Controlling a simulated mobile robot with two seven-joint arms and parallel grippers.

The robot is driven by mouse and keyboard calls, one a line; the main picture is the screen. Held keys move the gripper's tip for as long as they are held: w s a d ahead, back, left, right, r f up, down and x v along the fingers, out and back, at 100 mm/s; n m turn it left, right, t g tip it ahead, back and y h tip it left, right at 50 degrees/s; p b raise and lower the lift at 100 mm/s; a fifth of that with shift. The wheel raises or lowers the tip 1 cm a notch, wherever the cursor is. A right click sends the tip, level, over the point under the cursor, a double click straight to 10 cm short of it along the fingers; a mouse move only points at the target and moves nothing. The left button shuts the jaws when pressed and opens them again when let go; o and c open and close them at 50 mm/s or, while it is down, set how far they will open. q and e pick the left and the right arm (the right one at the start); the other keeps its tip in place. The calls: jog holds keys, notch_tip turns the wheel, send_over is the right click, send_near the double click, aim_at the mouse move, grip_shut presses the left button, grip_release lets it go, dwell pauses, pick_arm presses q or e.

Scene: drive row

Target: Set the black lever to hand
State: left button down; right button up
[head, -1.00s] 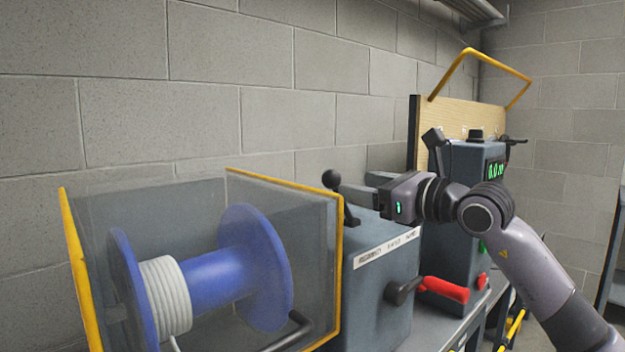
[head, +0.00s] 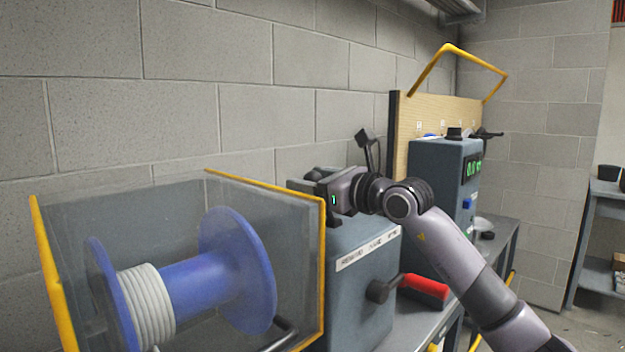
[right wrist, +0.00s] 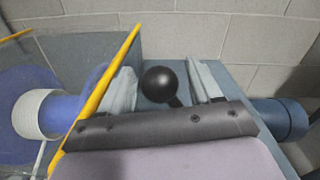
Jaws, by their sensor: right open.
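The black lever's round knob (right wrist: 160,84) shows in the right wrist view, between the two spread fingers of my right gripper (right wrist: 163,82), with a gap on both sides. Part of its stem shows below the knob; the rest is hidden by the gripper body. In the head view my right gripper (head: 308,183) is at the top of the blue-grey drive box (head: 358,290), and the lever is mostly hidden by it. The box carries a label strip (head: 367,248) whose lettering is too small to read surely. My left gripper is not in view.
A clear guard with yellow edges (head: 323,270) around a blue spool (head: 238,270) stands left of the box. A red-handled crank (head: 425,288) sticks out in front. A display unit (head: 436,180) and wooden board (head: 432,117) stand behind my right arm.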

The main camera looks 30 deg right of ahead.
grip_shut()
jog(key=shift+r, duration=0.1)
jog(key=shift+w+d+r+m+p, duration=0.25)
jog(key=shift+d+r+m+p, duration=0.15)
jog(key=shift+d+m, duration=0.35)
jog(key=shift+w+d+r+m+p, duration=0.2)
jog(key=shift+d+m+p, duration=0.1)
jog(key=shift+d+m, duration=0.25)
jog(key=shift+w+d+r+m+p, duration=0.15)
jog(key=shift+d+r+m+p, duration=0.1)
jog(key=shift+d+m, duration=0.2)
jog(key=shift+w+d+m+p, duration=0.25)
jog(key=shift+d+m+p, duration=0.15)
jog(key=shift+d+m, duration=0.3)
jog(key=shift+w+d+m+p, duration=0.2)
jog(key=shift+d+m+p, duration=0.15)
jog(key=shift+d+m, duration=0.3)
